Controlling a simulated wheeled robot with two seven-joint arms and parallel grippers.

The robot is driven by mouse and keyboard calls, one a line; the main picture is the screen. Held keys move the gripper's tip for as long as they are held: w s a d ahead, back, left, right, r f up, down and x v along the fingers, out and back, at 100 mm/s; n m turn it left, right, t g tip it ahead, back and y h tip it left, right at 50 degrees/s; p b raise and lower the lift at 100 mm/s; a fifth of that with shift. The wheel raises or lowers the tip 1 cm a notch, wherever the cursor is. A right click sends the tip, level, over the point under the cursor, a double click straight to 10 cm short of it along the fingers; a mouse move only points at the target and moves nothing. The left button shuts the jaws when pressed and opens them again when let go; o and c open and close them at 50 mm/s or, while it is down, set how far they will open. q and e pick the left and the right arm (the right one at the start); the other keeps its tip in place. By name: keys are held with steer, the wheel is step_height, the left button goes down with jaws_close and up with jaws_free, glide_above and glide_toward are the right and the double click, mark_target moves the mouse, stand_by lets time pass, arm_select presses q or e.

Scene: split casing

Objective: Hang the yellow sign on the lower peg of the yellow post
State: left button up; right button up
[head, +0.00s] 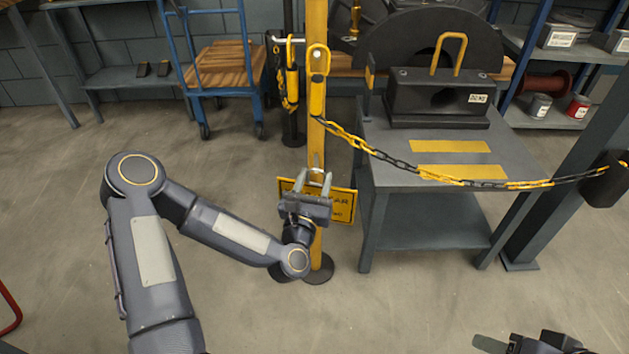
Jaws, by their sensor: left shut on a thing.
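The yellow post (317,135) stands upright on a dark round base near the picture's middle. The yellow sign (342,205) has dark lettering and lies against the lower part of the post, partly hidden behind my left gripper. My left gripper (314,178) is shut on the sign at its top, where a pale ring-like hanger shows between the fingers. A small peg tip seems to show just above the fingers; whether the hanger is around it I cannot tell. My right gripper (545,343) shows only in part at the bottom right edge, and its fingers are not clear.
A yellow and black chain (400,163) runs from the post's upper part to a dark holder (606,180) at right. A grey table (375,205) with a black block (435,97) stands close right of the post. A blue cart (222,85) stands behind left.

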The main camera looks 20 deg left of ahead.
arm_select(q)
steer(key=shift+w+a+b, duration=0.2)
steer(key=shift+w+a, duration=0.05)
steer(key=shift+w, duration=0.6)
steer(key=shift+w+a+b, duration=0.15)
steer(key=shift+w+a, duration=0.1)
steer(key=shift+w, duration=0.6)
steer(key=shift+f, duration=0.1)
steer(key=shift+w+b, duration=0.1)
steer(key=shift+b, duration=0.3)
steer(key=shift+w+a+f+b, duration=0.1)
steer(key=shift+w+f+b, duration=0.2)
steer(key=shift+w, duration=0.1)
